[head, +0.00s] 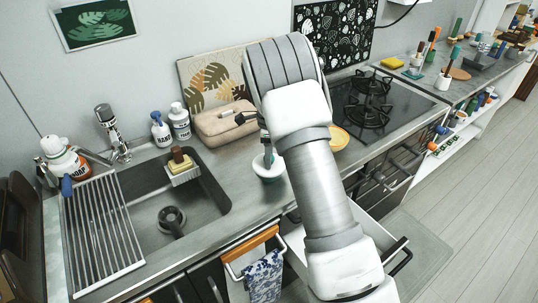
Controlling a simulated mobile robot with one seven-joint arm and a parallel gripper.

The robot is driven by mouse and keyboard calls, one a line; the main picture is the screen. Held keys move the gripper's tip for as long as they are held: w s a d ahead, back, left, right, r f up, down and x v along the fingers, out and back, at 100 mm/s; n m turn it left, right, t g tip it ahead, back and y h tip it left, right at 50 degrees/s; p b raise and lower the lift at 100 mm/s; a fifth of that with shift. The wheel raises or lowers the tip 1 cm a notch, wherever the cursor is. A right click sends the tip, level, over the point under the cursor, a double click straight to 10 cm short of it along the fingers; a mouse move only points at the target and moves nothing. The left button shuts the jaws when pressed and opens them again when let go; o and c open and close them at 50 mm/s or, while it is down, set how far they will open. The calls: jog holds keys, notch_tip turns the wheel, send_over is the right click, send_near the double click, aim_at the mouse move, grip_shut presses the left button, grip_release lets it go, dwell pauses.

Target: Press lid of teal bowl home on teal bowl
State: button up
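The teal bowl (267,175) stands on the counter right of the sink, just left of my arm. Its teal side shows below a pale top that may be the lid (268,161); I cannot tell whether that lid sits level or is fully seated. My gripper (267,148) points down right over the bowl, its dark tip close to the pale top. Whether they touch is unclear. My arm hides most of the gripper and the bowl's right side, so its finger opening does not show.
A beige pouch (224,122) lies behind the bowl, before a leaf-patterned board (201,80). An orange-yellow dish (339,138) sits right of my arm. The sink (207,199) is left; the hob (391,108) is right. A drawer (372,228) stands open below the counter.

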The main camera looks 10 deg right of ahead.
jog(key=o, duration=0.4)
jog(key=shift+c, duration=0.2)
notch_tip(320, 180, up, 17)
jog(key=s+d+r+n+t, duration=0.1)
jog(key=s+r+n, duration=0.4)
jog(key=s+r, duration=0.3)
jog(key=s+a+n+t, duration=0.1)
jog(key=s+n+t, duration=0.3)
jog(key=s+n, duration=1.2)
jog(key=s, duration=1)
jog(key=shift+s+n+t+p, duration=0.2)
jog(key=shift+n+t+p, duration=0.1)
jog(key=shift+p, duration=0.05)
